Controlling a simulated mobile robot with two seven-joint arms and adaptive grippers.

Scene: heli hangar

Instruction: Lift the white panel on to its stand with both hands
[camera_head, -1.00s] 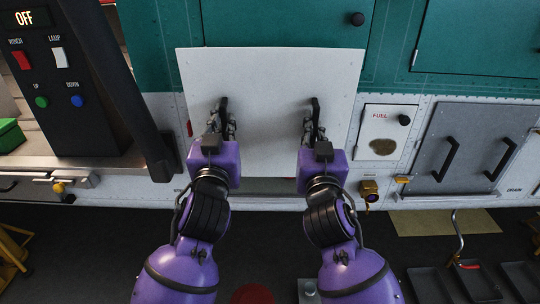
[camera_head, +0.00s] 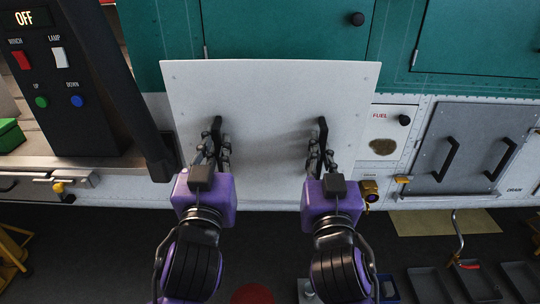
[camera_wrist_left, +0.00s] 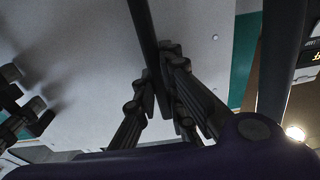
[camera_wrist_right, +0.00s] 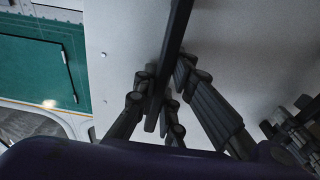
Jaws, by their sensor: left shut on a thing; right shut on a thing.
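The white panel (camera_head: 270,95) is held upright or nearly so in front of the teal and white wall, with two black handles on its near face. My left gripper (camera_head: 214,140) is shut on the panel's left handle (camera_head: 217,126); the left wrist view shows its fingers (camera_wrist_left: 160,95) around the dark bar. My right gripper (camera_head: 319,146) is shut on the right handle (camera_head: 323,130); its fingers (camera_wrist_right: 163,95) also close around the bar in the right wrist view. I cannot make out the stand; the panel hides what is behind it.
A black control box (camera_head: 65,75) reading OFF stands at the left. Right of the panel are a fuel plate (camera_head: 385,145), a grey hatch (camera_head: 462,150) and a brass fitting (camera_head: 370,190). Dark trays (camera_head: 440,284) lie on the floor at lower right.

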